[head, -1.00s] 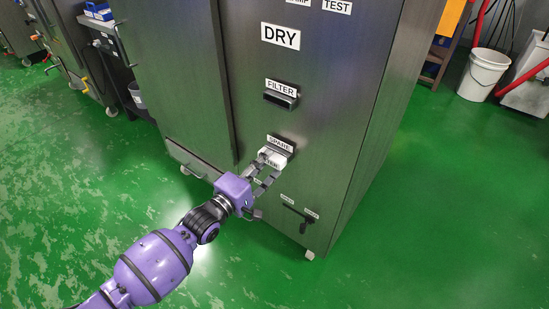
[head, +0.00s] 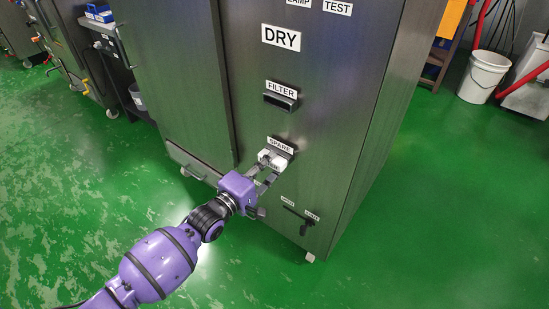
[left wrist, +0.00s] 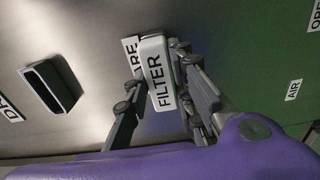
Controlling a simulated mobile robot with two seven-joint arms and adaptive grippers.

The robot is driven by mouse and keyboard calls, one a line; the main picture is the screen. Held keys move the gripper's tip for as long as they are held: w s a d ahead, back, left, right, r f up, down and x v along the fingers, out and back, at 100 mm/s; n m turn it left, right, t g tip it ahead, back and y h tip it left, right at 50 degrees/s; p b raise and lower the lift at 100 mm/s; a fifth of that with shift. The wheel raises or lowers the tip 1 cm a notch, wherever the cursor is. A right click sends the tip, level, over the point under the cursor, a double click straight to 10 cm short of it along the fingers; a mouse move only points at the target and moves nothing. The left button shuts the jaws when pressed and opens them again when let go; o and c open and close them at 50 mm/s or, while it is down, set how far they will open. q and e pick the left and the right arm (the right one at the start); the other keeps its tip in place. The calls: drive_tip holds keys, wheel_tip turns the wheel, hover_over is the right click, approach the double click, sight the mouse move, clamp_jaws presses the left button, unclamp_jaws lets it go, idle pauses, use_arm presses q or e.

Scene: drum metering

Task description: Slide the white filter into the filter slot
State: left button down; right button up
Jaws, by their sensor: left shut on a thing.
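The white filter (head: 271,160), a white block marked FILTER, is at the SPARE holder on the lower front of the grey cabinet. In the left wrist view the filter (left wrist: 153,62) stands between the fingers, its labelled face toward the camera. My left gripper (head: 268,168) is shut on it. Whether its back end still sits in the spare holder is hidden. The filter slot (head: 280,102), a dark protruding opening under the FILTER label, is above the gripper; it shows empty in the left wrist view (left wrist: 50,88). My right gripper is not in view.
The cabinet front (head: 245,75) carries DRY and TEST labels above. A small black lever (head: 297,214) sits low on the cabinet, below right of the gripper. The green floor (head: 420,220) is clear to the right. A white bucket (head: 483,77) stands at the back right.

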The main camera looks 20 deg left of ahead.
use_arm(q)
drive_tip(key=shift+s, duration=0.15)
drive_tip(key=shift+s+a+p, duration=0.25)
drive_tip(key=shift+s+p, duration=0.1)
drive_tip(key=shift+s, duration=0.1)
drive_tip(key=shift+s, duration=0.15)
drive_tip(key=shift+p+v, duration=0.6)
drive_tip(key=shift+v, duration=0.65)
drive_tip(key=shift+s+a, duration=0.1)
drive_tip(key=shift+s, duration=0.1)
drive_tip(key=shift+p+v, duration=0.85)
drive_tip(key=shift+v, duration=1)
drive_tip(key=shift+r, duration=0.1)
